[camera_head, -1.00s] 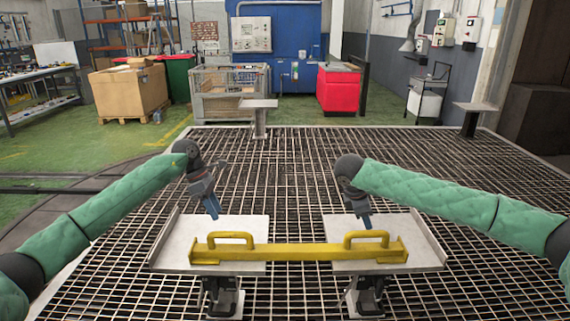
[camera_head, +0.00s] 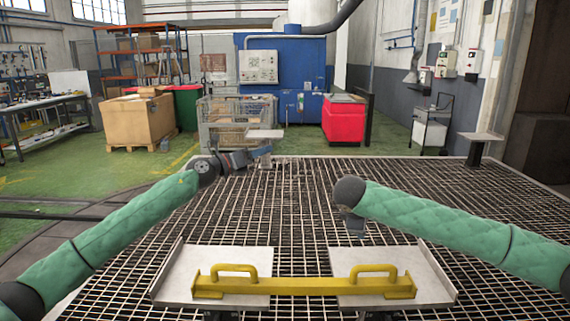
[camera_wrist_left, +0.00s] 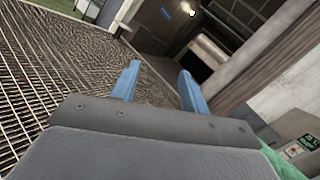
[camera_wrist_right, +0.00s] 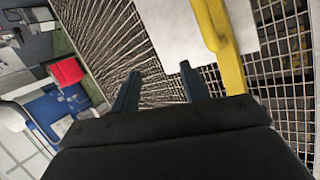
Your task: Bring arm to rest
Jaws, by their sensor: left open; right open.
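My left gripper (camera_head: 262,152) is held out above the grating in the head view, pointing right, away from the yellow bar. Its two blue fingers stand apart with nothing between them in the left wrist view (camera_wrist_left: 158,88). My right gripper (camera_head: 357,236) hangs beyond the right plate, partly hidden by its own wrist. In the right wrist view its dark fingers (camera_wrist_right: 158,92) are apart and empty. A yellow bar with two handles (camera_head: 305,287) lies across two pale metal plates (camera_head: 215,259), (camera_head: 385,261). Neither gripper touches the bar.
The dark grating floor (camera_head: 300,210) is open around the plates. A small pale stand (camera_head: 265,134) is behind my left gripper, and another stand (camera_head: 480,137) is at the far right. A wire crate (camera_head: 236,112), a cardboard box (camera_head: 138,120) and a red cabinet (camera_head: 344,120) stand beyond.

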